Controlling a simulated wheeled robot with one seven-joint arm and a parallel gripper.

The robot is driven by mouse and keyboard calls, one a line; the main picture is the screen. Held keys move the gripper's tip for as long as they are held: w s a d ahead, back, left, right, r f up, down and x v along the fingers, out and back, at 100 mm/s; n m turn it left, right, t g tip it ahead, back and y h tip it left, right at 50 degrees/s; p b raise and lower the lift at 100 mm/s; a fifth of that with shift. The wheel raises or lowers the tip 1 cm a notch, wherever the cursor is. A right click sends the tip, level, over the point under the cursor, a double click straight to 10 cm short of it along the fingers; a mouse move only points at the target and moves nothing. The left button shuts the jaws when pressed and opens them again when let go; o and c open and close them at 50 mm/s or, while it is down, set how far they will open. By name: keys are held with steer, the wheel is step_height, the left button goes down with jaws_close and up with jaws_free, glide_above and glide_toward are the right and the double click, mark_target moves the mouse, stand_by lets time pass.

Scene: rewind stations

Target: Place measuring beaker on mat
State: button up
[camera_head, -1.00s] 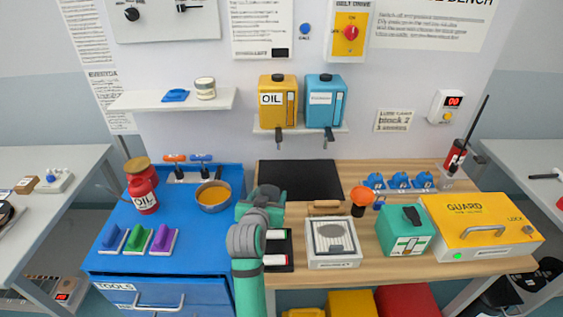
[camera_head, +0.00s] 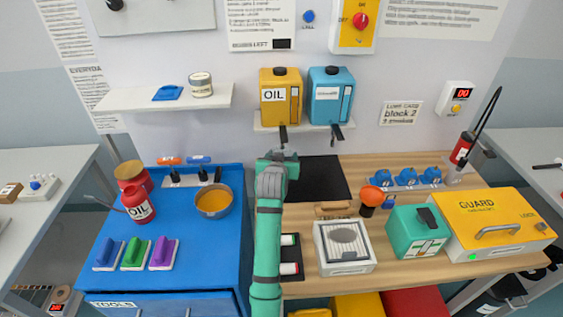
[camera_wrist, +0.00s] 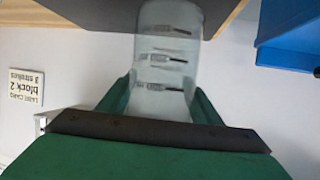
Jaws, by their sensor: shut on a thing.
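The measuring beaker (camera_wrist: 162,70) is a clear vessel with dark graduation marks, seen in the wrist view. My gripper (camera_wrist: 160,100) is shut on it, with a green finger on each side. In the head view my gripper (camera_head: 280,157) is raised at the rear left of the wooden bench, and the beaker cannot be made out there. The black mat (camera_head: 322,182) lies flat at the back of the wooden bench. My gripper appears near its left rear corner, and my arm passes along its left side. No object shows on the mat.
Oil (camera_head: 280,98) and blue (camera_head: 330,96) canisters stand on a shelf above the mat, with spouts hanging below. A wooden-handled tool (camera_head: 334,209), an orange funnel (camera_head: 371,196) and a white-framed box (camera_head: 343,245) are in front. A pan (camera_head: 213,200) sits on the blue cabinet left.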

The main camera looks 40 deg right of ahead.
steer(key=shift+d+f, duration=0.1)
steer(key=shift+f, duration=0.1)
step_height(320, 180, down, 2)
steer(key=shift+f, duration=0.1)
steer(key=shift+s+f, duration=0.2)
steer(key=shift+f, duration=0.15)
steer(key=shift+s+d, duration=0.25)
steer(key=shift+d, duration=0.05)
steer(key=shift+a+f, duration=0.1)
steer(key=shift+a, duration=0.05)
steer(key=o, duration=1.1)
steer(key=shift+w+a+f, duration=0.1)
steer(key=shift+w+a, duration=0.05)
steer(key=shift+w, duration=0.05)
steer(key=shift+c, duration=0.2)
steer(key=shift+w, duration=0.1)
